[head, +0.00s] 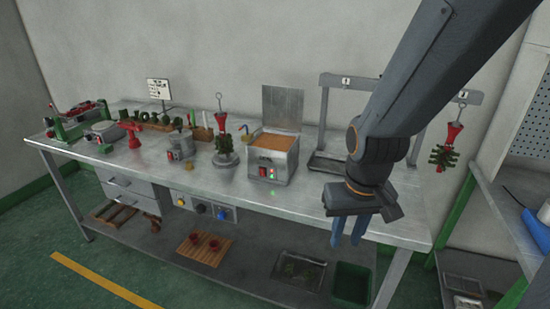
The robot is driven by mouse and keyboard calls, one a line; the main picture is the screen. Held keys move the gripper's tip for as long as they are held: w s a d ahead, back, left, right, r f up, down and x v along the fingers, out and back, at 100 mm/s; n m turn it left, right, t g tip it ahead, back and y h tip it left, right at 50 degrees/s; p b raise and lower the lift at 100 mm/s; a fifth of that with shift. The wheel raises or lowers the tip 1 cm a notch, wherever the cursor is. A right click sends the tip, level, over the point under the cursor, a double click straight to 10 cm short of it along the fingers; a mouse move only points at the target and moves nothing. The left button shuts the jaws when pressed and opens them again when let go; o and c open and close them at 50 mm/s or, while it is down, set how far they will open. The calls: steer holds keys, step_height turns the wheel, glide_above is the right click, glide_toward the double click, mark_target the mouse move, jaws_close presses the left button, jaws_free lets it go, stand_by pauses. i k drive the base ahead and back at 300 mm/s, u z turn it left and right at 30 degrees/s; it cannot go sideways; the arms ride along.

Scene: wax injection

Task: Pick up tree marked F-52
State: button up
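A green wax tree with a red cup and a wire hook (222,121) stands upright on a round grey base at the middle of the bench. A second green tree with a red cup (444,157) hangs from the right end of a grey rack (340,82). No F-52 mark is legible on either tree. My gripper (349,236) points down in front of the bench's front edge, right of the wax pot and below the rack. Its blue fingers are apart with nothing visible between them. It is clear of both trees.
A steel wax pot with raised lid (272,160) stands between the standing tree and my arm. Small tools and a green clamp fixture (75,127) fill the bench's left. A green bin (352,284) is on the lower shelf. Metal shelving (510,205) stands at right.

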mark_target(223, 143)
steer(key=z, duration=0.05)
steer(key=k, duration=0.5)
steer(key=u, duration=1.6)
steer(key=i, duration=1.35)
steer(key=z, duration=2.7)
steer(key=i, duration=0.3)
steer(key=u, duration=0.05)
